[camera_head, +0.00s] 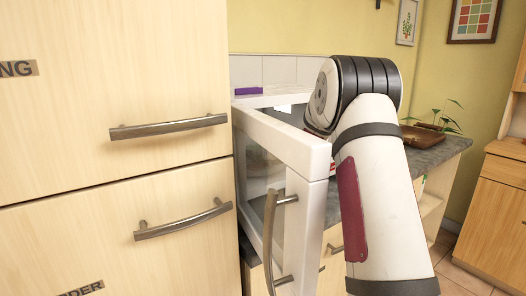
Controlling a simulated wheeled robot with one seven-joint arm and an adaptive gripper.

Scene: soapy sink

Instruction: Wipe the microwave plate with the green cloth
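A white microwave (262,100) stands beside the tall wooden cabinet. Its glass-fronted door (303,153) is open and swung toward me, with a curved metal handle (268,235) on its outer face. My arm stands to the right of the door and bends at a black-ringed joint toward the microwave opening. My gripper is hidden behind the door and my own arm, so its fingers do not show. I cannot make out the microwave plate or the green cloth. Shapes behind the door glass are too faint to name.
Tall cabinet drawers (110,75) with metal handles fill the left side. A purple item (248,91) lies on top of the microwave. A grey counter (437,153) runs to the right with a brown tray (422,138) and a plant (446,118). Tiled floor shows at lower right.

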